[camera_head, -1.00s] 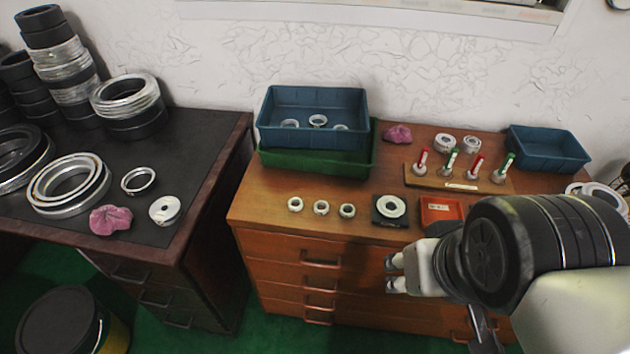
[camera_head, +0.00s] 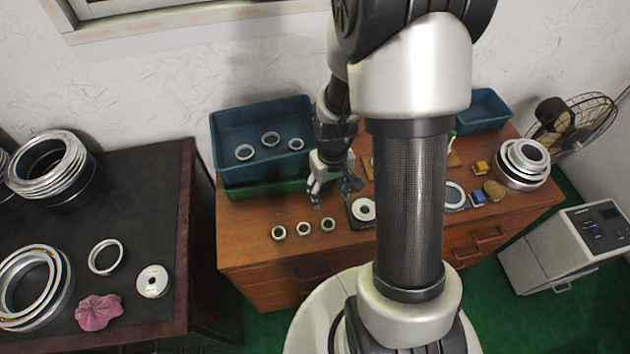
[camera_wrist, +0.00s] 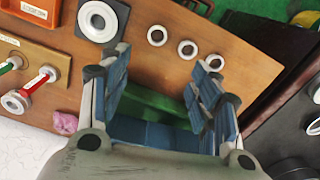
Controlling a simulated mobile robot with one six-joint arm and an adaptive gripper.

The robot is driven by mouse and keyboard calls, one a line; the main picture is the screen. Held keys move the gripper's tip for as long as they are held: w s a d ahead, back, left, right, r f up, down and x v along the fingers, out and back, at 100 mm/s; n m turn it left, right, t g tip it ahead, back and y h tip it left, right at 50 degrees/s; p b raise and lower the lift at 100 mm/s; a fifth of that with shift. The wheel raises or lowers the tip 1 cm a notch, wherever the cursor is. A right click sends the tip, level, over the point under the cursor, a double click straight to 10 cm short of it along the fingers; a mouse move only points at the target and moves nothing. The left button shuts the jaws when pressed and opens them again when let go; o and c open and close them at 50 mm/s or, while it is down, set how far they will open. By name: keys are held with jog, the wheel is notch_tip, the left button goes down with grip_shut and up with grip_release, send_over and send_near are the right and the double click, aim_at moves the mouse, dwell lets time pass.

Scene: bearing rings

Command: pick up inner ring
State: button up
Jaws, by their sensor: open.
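Three small metal rings stand in a row on the wooden cabinet top: left (camera_head: 272,233), middle (camera_head: 297,229) and right (camera_head: 322,225). They also show as a row in the wrist view (camera_wrist: 149,36). Several more rings lie in the blue bin (camera_head: 228,128). Which one is the inner ring I cannot tell. My gripper (camera_head: 335,193) is open and empty, above the cabinet just in front of the bin, behind and right of the row. In the wrist view its spread fingers (camera_wrist: 166,68) have the row beyond them, apart from every ring.
A dark square pad with a pale ring (camera_head: 357,210) lies right of the row. A green bin (camera_head: 268,188) sits under the blue one. A dark table (camera_head: 130,220) stands left with large rings and a pink cloth (camera_head: 98,312). My arm hides much of the cabinet's middle.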

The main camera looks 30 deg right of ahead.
jog(key=b, duration=0.3)
send_over(328, 226)
jog(key=f, duration=1.2)
jog(key=shift+s+a, duration=0.15)
jog(key=shift+a, duration=0.15)
jog(key=shift+d+f+b, duration=0.15)
jog(key=shift+f+b, duration=0.35)
jog(key=shift+f, duration=1)
jog(key=shift+d+f+b, duration=0.1)
jog(key=shift+f+b, duration=0.4)
jog(key=shift+f, duration=0.95)
jog(key=c, duration=1.1)
jog(key=shift+c, duration=0.2)
jog(key=shift+r, duration=0.15)
